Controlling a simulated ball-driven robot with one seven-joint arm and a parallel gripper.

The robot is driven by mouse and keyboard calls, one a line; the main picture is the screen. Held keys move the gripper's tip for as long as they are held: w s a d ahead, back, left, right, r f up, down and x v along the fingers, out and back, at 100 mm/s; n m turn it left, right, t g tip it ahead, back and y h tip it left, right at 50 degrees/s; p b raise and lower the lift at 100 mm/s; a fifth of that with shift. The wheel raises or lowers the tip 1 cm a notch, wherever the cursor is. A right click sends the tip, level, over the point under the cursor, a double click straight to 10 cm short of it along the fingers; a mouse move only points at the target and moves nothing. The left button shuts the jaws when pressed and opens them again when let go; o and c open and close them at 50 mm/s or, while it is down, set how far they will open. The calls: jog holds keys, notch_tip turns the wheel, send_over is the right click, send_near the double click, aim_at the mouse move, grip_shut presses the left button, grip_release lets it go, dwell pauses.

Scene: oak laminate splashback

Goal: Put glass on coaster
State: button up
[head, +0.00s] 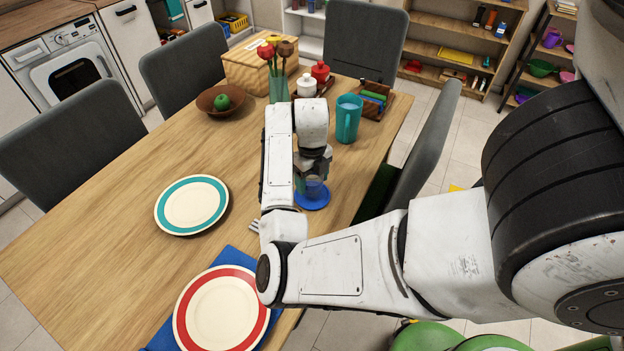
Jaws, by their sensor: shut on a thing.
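The blue round coaster (313,203) lies on the wooden table near its right edge. My gripper (314,175) points down over the coaster and is shut on a glass (314,187). The glass looks clear and bluish and is upright. Its lower part shows against the coaster, and its upper part is hidden by my gripper. I cannot tell whether its base touches the coaster or is a little above it.
A teal pitcher (347,118) stands behind my gripper, close to a dark wooden holder (372,99). A vase of flowers (278,88) and a brown bowl (217,99) are farther back. A teal-rimmed plate (192,205) and red-rimmed plate (221,309) lie left and in front.

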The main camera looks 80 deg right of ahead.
jog(key=shift+f, duration=0.45)
jog(key=shift+f, duration=0.2)
jog(key=o, duration=1.2)
jog(key=shift+c, duration=0.2)
jog(key=shift+r, duration=0.1)
